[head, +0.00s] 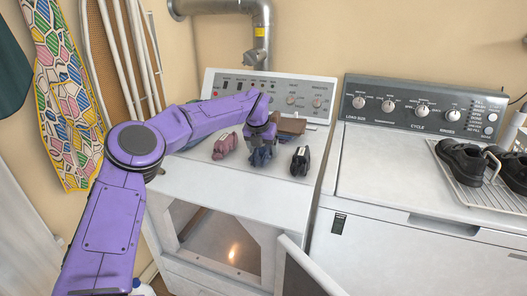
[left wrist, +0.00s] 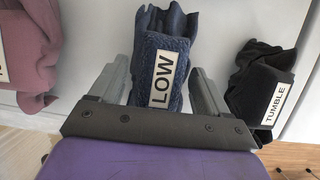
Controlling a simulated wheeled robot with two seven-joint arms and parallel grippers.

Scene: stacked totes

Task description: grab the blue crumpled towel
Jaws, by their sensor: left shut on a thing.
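The blue crumpled towel (left wrist: 150,55), with a white "LOW" label, stands on the dryer top. In the left wrist view it lies between the two fingers of my left gripper (left wrist: 163,85). In the head view the towel (head: 261,156) shows just below my left gripper (head: 262,140), which covers its upper part. My left gripper is shut on the towel. My right gripper is not in view.
A pink cloth bundle (head: 225,146) stands left of the towel and a black one (head: 300,161), labelled "TUMBLE", stands right. The dryer door (head: 300,268) hangs open below. A washer (head: 420,190) with black shoes (head: 462,160) on a rack stands right.

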